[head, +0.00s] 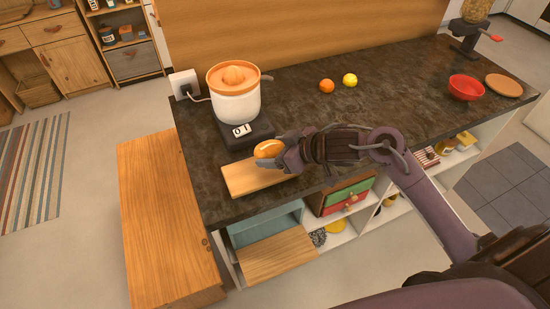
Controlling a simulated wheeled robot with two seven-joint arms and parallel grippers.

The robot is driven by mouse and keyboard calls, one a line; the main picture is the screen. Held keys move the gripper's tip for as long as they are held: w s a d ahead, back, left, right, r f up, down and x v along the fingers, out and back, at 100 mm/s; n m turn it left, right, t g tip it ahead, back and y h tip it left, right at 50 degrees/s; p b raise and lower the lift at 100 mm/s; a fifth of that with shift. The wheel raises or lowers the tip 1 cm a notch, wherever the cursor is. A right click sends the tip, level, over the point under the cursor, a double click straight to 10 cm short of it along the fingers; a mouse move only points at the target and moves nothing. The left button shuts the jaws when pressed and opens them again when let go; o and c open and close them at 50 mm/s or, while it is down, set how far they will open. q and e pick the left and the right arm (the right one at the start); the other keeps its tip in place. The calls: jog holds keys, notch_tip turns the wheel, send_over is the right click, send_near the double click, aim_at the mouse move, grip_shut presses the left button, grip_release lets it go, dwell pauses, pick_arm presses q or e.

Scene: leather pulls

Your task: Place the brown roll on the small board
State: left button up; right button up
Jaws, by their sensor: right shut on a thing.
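The brown roll (268,149) is orange-brown and rounded. My right gripper (281,152) is shut on it, with the arm reaching in from the right. The small board (246,181) is a light wooden rectangle lying near the front left edge of the dark counter. The roll shows over the far right part of the board; whether it touches the board cannot be told from this view. The fingers hide part of the roll. My left gripper is not in view.
A white and orange juicer (236,103) stands on the dark counter (315,95) behind the board. An orange (326,86), a lemon (350,80), a red bowl (465,87) and a round wooden board (503,85) sit farther right.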

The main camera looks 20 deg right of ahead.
jog(key=shift+f, duration=1.4)
jog(key=shift+f, duration=0.2)
jog(key=o, duration=1)
jog(key=shift+c, duration=0.2)
jog(key=shift+r, duration=0.15)
jog(key=shift+s+d+r, duration=0.1)
jog(key=shift+r, duration=0.05)
jog(key=v, duration=1.1)
jog(key=shift+s+r, duration=0.25)
